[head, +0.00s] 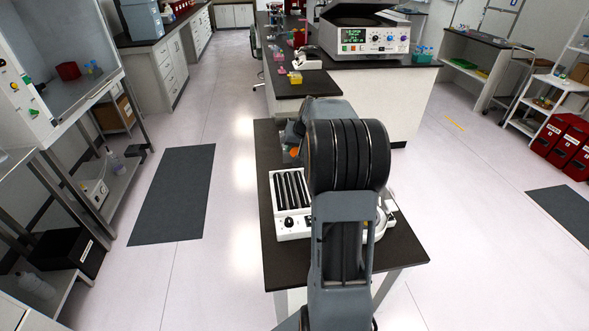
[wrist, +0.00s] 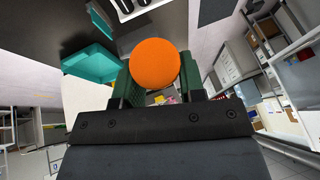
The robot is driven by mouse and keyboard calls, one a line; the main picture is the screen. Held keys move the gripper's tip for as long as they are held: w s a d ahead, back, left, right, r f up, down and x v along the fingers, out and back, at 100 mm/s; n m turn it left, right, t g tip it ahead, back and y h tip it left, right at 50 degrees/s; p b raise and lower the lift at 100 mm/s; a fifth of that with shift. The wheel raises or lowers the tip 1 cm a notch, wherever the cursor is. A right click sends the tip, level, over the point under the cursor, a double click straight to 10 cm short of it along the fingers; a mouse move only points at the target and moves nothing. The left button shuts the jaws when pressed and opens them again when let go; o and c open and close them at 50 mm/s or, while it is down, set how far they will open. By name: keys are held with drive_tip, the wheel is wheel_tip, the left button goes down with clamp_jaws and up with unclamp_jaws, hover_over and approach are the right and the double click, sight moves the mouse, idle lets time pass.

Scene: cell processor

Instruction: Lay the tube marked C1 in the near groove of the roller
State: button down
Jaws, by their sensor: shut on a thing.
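A tube with a round orange cap (wrist: 156,68) is held between the green-padded fingers of my gripper (wrist: 157,92) in the wrist view. The cap faces the camera and hides the tube's body, and no marking can be read. In the head view the orange cap (head: 294,152) shows just left of my arm, above the far part of the dark table. The white roller (head: 291,222) with several black bars and grooves between them sits on this table, nearer than the gripper. My arm hides the roller's right side.
The dark table (head: 405,252) is bare at its front right. Another white device (head: 387,215) is partly hidden behind my arm. A teal tray-like thing (wrist: 90,62) shows in the wrist view. A large white machine with a green screen (head: 365,38) stands on the bench behind.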

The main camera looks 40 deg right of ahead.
drive_tip(key=shift+s+d+f, duration=0.25)
drive_tip(key=shift+d, duration=0.1)
drive_tip(key=shift+d+f+b, duration=0.2)
drive_tip(key=shift+f+b, duration=0.05)
drive_tip(key=shift+b, duration=0.1)
drive_tip(key=shift+a+f+b, duration=0.1)
drive_tip(key=shift+f+b, duration=6.95)
drive_tip(key=shift+f, duration=1)
drive_tip(key=c, duration=0.6)
unclamp_jaws()
drive_tip(key=v, duration=1.4)
drive_tip(key=shift+w+p, duration=0.1)
drive_tip(key=shift+p, duration=0.25)
